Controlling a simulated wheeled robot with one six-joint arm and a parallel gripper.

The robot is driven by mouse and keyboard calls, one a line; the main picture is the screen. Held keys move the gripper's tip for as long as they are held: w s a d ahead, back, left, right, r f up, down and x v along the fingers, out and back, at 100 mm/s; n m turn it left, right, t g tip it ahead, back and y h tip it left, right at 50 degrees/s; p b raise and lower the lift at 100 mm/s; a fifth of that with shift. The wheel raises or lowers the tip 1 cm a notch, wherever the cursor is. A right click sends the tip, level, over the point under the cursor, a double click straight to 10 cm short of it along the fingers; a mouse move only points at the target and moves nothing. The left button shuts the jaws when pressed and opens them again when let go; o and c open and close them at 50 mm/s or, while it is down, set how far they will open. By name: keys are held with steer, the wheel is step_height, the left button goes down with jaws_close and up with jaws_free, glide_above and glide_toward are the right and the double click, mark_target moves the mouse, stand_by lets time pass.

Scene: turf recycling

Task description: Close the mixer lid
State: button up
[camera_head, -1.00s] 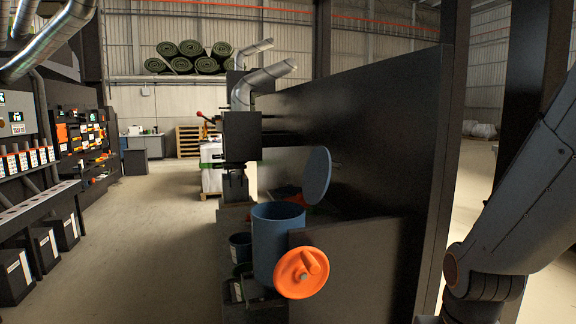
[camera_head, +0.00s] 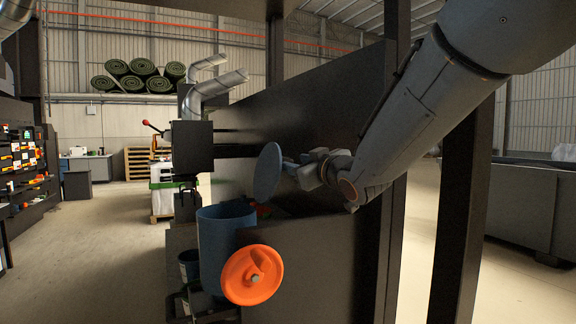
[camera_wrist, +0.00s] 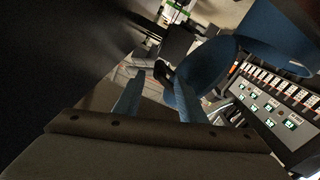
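The mixer is a blue drum (camera_head: 224,250) with an orange handwheel (camera_head: 252,275) on its front right side. Its round blue lid (camera_head: 267,172) stands nearly upright above the drum's right rim, so the mixer is open. My gripper (camera_head: 290,164) is just right of the lid, on its back side, with its tips partly hidden by it. I cannot tell whether they touch. In the wrist view, my gripper's two blue fingers (camera_wrist: 155,90) are spread apart with nothing seen between them. Large blue curved surfaces lie ahead and right of them; which is lid or drum is unclear.
A dark panel (camera_head: 320,120) runs behind the lid, and a lower dark panel (camera_head: 310,265) stands right of the drum. A dark post (camera_head: 460,220) is at the right. A small bucket (camera_head: 188,265) sits left of the drum. The floor (camera_head: 110,250) at left is clear.

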steer(key=p+x, duration=0.1)
steer(key=x, duration=0.5)
steer(key=shift+w, duration=0.25)
jaws_close()
